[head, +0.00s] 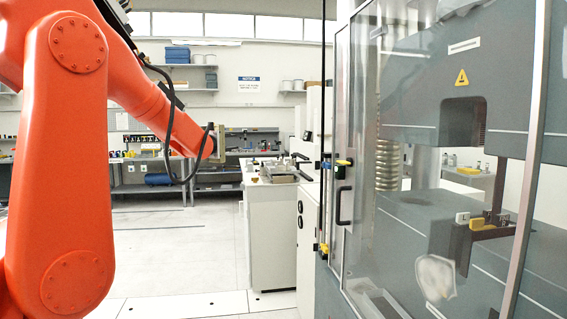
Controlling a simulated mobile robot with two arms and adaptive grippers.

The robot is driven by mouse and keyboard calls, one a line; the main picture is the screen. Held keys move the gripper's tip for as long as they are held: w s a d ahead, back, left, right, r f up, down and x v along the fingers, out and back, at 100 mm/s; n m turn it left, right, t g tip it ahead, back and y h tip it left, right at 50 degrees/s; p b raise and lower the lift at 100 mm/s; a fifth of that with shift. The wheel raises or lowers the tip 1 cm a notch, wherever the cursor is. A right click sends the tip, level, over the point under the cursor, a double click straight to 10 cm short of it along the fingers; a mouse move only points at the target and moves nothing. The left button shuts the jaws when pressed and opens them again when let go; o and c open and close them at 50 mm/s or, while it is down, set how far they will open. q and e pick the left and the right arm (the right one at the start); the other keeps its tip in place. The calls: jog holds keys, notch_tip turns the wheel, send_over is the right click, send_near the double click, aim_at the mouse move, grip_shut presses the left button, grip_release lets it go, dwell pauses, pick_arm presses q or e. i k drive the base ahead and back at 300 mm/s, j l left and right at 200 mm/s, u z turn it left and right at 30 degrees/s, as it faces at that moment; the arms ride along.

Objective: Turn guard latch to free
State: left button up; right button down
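The guard is a clear-panelled door (358,120) in a grey frame on the testing machine at the right, and it appears closed. A small yellow-and-black latch part (344,162) sits on the door edge, with a small blue piece just below it. A black handle (343,205) is lower on the door. A second yellow-and-black fitting (323,249) is near the bottom of that edge. My orange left arm comes in from the left. Its end (219,144) is well left of the latch, apart from it, and its fingers cannot be made out. My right gripper is out of view.
A white cabinet (272,235) with metal items on top stands left of the machine. Workbenches line the back wall. The floor (180,255) between is clear.

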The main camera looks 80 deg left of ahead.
aim_at(349, 162)
jog(key=u, duration=2)
